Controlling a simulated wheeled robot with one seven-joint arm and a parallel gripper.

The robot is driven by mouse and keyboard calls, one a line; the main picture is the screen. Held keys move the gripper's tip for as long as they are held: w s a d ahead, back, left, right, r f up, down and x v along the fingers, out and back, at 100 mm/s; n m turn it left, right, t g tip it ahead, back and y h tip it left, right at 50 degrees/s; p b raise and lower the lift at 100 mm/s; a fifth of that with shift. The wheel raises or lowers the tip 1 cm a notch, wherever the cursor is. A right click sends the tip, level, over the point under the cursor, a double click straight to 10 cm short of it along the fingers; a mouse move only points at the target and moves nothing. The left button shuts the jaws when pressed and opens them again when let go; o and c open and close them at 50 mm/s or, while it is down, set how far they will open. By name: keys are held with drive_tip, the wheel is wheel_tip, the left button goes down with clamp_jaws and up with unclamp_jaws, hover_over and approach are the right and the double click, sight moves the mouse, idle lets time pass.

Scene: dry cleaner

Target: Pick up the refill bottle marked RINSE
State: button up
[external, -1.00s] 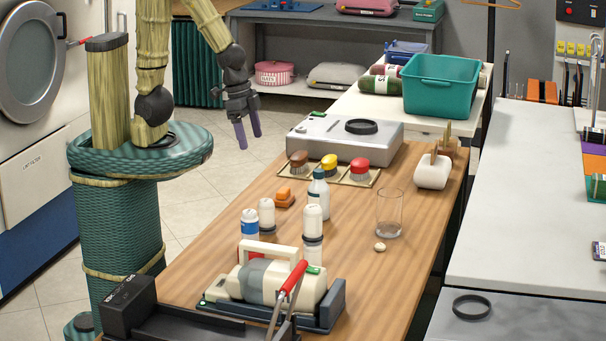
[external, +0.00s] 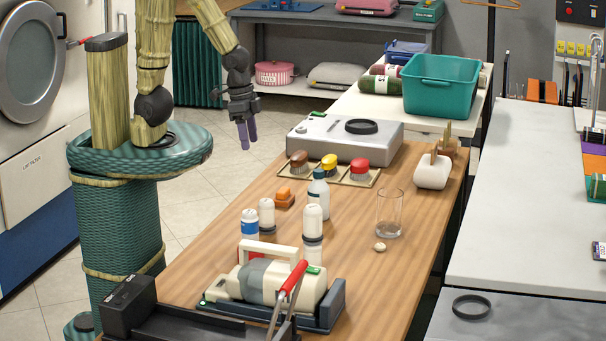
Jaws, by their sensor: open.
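Several small bottles stand upright on the wooden table (external: 345,265). Another white bottle with a dark band (external: 313,224) stands to the right.
A steam-iron-like machine (external: 275,283) sits in front of the bottles. An orange block (external: 284,198), a tray of brushes (external: 329,172), a glass (external: 389,214) and a grey box (external: 345,135) stand nearby. The table's right front is clear.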

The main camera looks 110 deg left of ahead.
wheel_tip(320, 180, down, 8)
drive_tip(key=a+r+n+g+h, duration=0.1)
drive_tip(key=a+n+g+h, duration=0.15)
drive_tip(key=n+h, duration=0.9)
drive_tip(key=w+a+f+n+t+h+p, duration=0.1)
drive_tip(key=w+a+f+n+t, duration=0.1)
drive_tip(key=w+a+n+t, duration=0.6)
drive_tip(key=a+n+t, duration=0.2)
drive_tip(key=n+t, duration=0.2)
drive_tip(key=n, duration=0.2)
drive_tip(key=shift+w+a+t+h, duration=0.15)
drive_tip(key=shift+a+t+h, duration=0.15)
drive_tip(key=shift+t+h, duration=0.05)
drive_tip(key=shift+d+f, duration=0.1)
drive_tip(key=p, duration=0.3)
approach(319, 194)
drive_tip(key=w+r, duration=0.1)
drive_tip(key=w+d+r, duration=0.1)
drive_tip(key=r, duration=0.1)
drive_tip(key=w+d+r, duration=0.1)
drive_tip(key=shift+w+d+r, duration=0.1)
drive_tip(key=shift+w+r, duration=0.05)
drive_tip(key=shift+w, duration=0.1)
